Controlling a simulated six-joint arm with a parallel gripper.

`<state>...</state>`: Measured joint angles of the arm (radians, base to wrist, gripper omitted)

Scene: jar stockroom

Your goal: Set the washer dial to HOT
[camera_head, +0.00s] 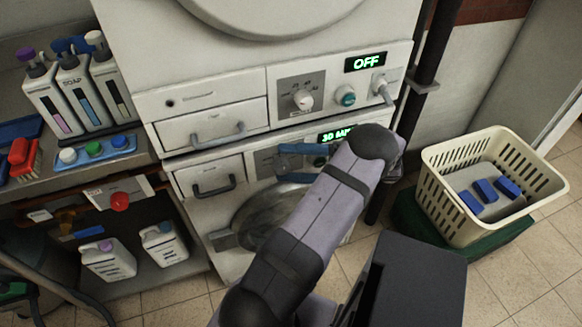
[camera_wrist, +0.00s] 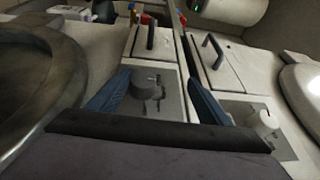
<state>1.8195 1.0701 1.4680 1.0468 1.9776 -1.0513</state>
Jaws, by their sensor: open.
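Two white machines are stacked. The lower one has a grey dial panel (camera_head: 265,161) and a partly hidden green display (camera_head: 326,136). My gripper (camera_head: 297,163) is in front of that panel, its blue fingers open. In the wrist view a dark dial (camera_wrist: 146,84) on the lower panel shows between the open fingers of my gripper (camera_wrist: 158,98), nearer the left one. I cannot tell whether they touch it. Its marks are too small to read. The upper machine has a white dial (camera_head: 303,100), also in the wrist view (camera_wrist: 266,121), and a display (camera_head: 366,62) reading OFF.
Drawers with a light handle (camera_head: 218,135) and a dark handle (camera_head: 213,188) lie left of the dials. A teal button (camera_head: 345,96) and a lever (camera_head: 383,90) are on the upper panel. A laundry basket (camera_head: 450,150) stands right; soap bottles (camera_head: 68,85) stand left.

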